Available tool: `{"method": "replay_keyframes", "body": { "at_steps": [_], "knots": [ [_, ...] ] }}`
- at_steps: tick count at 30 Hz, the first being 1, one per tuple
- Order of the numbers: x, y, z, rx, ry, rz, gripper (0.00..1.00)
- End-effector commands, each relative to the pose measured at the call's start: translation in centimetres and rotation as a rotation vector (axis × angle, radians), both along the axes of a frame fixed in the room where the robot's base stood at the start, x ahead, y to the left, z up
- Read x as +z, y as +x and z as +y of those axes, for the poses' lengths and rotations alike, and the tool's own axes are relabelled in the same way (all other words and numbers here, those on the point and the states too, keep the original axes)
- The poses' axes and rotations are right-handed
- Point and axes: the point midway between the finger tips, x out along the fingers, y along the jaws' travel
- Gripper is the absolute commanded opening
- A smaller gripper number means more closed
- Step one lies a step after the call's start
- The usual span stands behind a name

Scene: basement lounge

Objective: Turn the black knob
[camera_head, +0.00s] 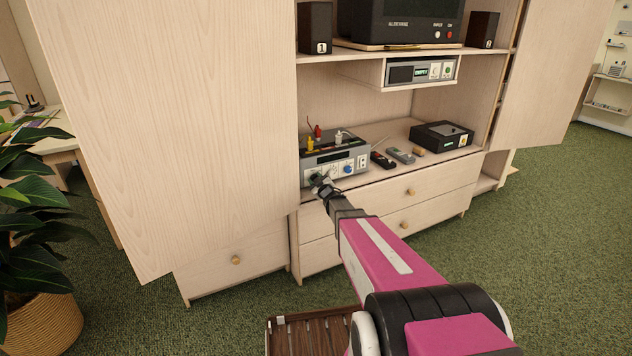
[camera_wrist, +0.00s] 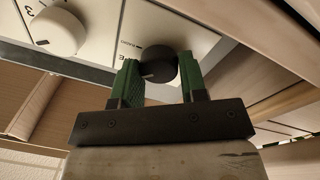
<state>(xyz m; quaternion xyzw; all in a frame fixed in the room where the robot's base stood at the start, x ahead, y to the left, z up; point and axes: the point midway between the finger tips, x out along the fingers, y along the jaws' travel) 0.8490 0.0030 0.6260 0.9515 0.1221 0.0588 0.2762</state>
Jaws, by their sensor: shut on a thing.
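The black knob (camera_wrist: 158,60) sits on the light front panel of a grey device, with a pale pointer mark on its face. In the wrist view my gripper (camera_wrist: 158,75) has its two green fingers on either side of the knob, shut on it. In the head view the grey device (camera_head: 335,157) stands on the cabinet shelf, and my gripper (camera_head: 321,184) is at the lower left of its front. The black knob is hidden there behind my gripper. A white knob (camera_wrist: 58,32) is at the left in the wrist view.
A blue knob (camera_head: 348,169) is right of my gripper. Remotes (camera_head: 401,155) and a black box (camera_head: 441,136) lie farther right on the shelf. A large open cabinet door (camera_head: 180,120) stands close on the left. A plant (camera_head: 40,210) is at far left.

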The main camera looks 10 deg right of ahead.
Motion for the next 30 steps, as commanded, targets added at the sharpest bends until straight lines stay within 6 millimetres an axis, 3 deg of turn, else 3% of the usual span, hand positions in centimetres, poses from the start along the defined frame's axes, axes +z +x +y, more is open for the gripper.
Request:
{"method": "replay_keyframes", "body": {
  "at_steps": [14, 15, 17, 30],
  "knots": [
    [-0.07, -0.08, -0.01, 0.000, -0.018, -0.004, 0.16],
    [-0.07, -0.08, -0.01, 0.000, -0.018, -0.003, 0.43],
    [-0.07, -0.08, -0.01, 0.000, -0.018, -0.003, 0.62],
    [-0.02, -0.61, -0.15, -0.001, -0.016, -0.005, 0.65]
  ]
}}
